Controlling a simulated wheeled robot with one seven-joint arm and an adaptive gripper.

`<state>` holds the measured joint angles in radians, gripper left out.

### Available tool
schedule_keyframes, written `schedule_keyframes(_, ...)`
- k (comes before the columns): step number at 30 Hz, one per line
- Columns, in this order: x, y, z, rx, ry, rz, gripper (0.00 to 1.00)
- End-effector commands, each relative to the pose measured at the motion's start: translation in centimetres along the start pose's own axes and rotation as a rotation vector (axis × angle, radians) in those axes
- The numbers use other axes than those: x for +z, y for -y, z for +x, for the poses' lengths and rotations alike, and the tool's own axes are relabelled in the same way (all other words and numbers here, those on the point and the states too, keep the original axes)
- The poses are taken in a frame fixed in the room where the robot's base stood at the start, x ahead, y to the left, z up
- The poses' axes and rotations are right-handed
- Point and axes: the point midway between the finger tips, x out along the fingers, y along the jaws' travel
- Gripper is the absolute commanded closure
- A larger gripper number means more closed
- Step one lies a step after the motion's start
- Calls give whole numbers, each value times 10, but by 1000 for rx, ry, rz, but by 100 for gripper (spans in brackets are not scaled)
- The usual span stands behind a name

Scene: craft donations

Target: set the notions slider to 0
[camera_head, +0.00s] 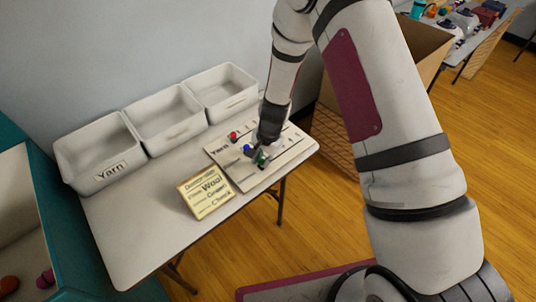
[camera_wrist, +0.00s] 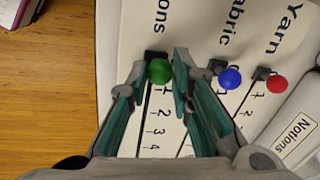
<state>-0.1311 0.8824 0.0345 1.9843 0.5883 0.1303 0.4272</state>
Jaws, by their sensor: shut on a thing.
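The slider board (camera_head: 222,156) lies on the table, with three numbered tracks labelled Yarn, Fabric and, partly cut off in the wrist view, Notions. The notions slider's green knob (camera_wrist: 159,71) is at the label end of its track, above the visible 1; its exact mark is hidden. It also shows in the head view (camera_head: 262,158). My gripper (camera_wrist: 160,63) has its two fingers on either side of the green knob and is shut on it. The fabric slider's blue knob (camera_wrist: 230,77) and the yarn slider's red knob (camera_wrist: 277,84) stand near their own label ends.
Three white bins (camera_head: 167,120) stand along the wall side of the table (camera_head: 120,232); one reads Yarn. A Notions label (camera_wrist: 295,132) shows in the wrist view. A sign (camera_head: 206,193) stands beside the board. A cardboard box (camera_head: 414,45) is beyond the table.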

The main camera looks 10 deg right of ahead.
Motion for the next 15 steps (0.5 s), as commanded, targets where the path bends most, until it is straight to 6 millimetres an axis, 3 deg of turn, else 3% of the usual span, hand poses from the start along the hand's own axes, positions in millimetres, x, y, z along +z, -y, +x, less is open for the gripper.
schedule_keyframes(5, 6, 2, 0, 0, 11, -6, 100)
schedule_keyframes(6, 6, 2, 0, 0, 11, -7, 71)
schedule_keyframes(8, 6, 2, 0, 0, 11, -7, 60)
schedule_keyframes(15, 4, 1, 0, 0, 8, -5, 60)
